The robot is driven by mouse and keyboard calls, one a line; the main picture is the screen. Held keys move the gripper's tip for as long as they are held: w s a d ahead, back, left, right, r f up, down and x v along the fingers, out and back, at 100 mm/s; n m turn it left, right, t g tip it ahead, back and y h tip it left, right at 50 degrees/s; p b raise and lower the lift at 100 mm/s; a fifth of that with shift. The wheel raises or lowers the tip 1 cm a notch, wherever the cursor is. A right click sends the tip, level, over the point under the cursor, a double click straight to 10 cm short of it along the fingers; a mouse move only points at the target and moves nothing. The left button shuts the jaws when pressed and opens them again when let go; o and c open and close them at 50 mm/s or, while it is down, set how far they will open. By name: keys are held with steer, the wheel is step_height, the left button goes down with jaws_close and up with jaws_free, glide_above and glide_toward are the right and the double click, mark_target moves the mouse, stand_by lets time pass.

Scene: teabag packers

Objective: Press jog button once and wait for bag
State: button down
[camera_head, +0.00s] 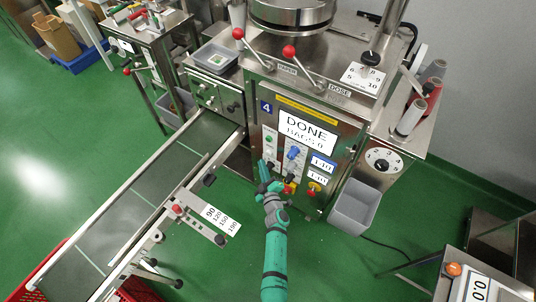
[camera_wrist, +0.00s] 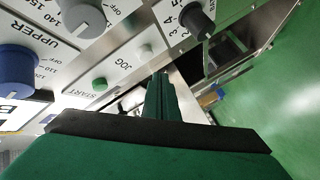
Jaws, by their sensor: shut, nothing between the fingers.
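The machine's control panel (camera_head: 262,122) carries a display (camera_head: 306,131) reading "DONE" and "BAGS 0". In the wrist view, the jog button (camera_wrist: 145,51) is a small pale round button on a white plate beside the word JOG. My gripper (camera_head: 265,166) is in front of the panel's lower left part; in the wrist view my gripper (camera_wrist: 159,78) is shut and empty. Its tips appear just below the jog button in the picture; I cannot tell whether they touch the panel. No teabag is visible.
A conveyor (camera_head: 132,212) with a bare dark belt runs to the lower left. Its scale plate (camera_head: 220,217) stands close left of my arm. A grey bin (camera_head: 354,206) is right of the panel. Dark, grey and blue knobs (camera_wrist: 14,72) protrude near the jog button.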

mark_target(269, 153)
steer(key=shift+w+d, duration=0.6)
steer(key=shift+w, duration=0.2)
steer(key=shift+w, duration=0.1)
stand_by(1.5)
steer(key=shift+w+d, duration=0.25)
